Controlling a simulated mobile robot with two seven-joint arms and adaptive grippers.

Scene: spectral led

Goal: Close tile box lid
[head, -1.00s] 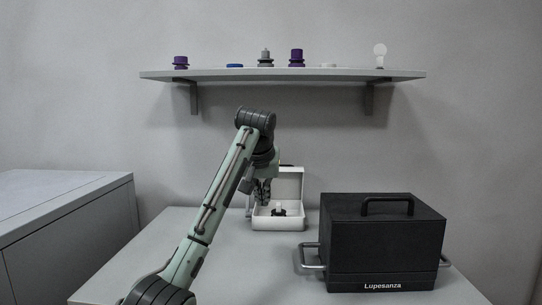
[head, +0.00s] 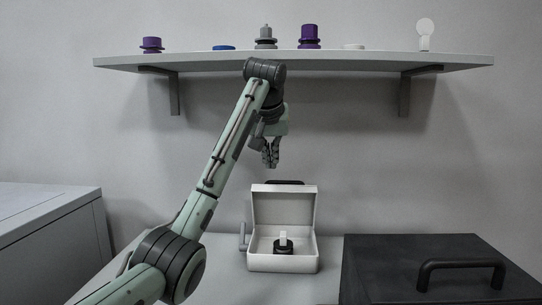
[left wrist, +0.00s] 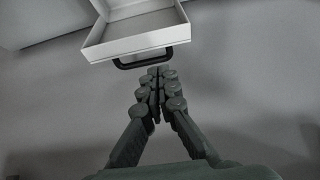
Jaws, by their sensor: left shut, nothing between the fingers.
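The white tile box (head: 283,262) stands on the table with its lid (head: 284,206) open, raised at the back. A small black piece with a white top (head: 283,244) sits inside it. My left gripper (head: 270,163) is shut and empty, above the raised lid and apart from it in the head view. In the left wrist view the shut fingers (left wrist: 158,72) point toward the white lid (left wrist: 137,32) and its dark handle (left wrist: 143,61). The box's inside is not visible there. My right gripper is not in view.
A large black case (head: 438,270) with a top handle stands at the right of the table. A grey cabinet (head: 50,230) is at the left. A wall shelf (head: 300,62) above holds several small items, including a white bulb (head: 425,33).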

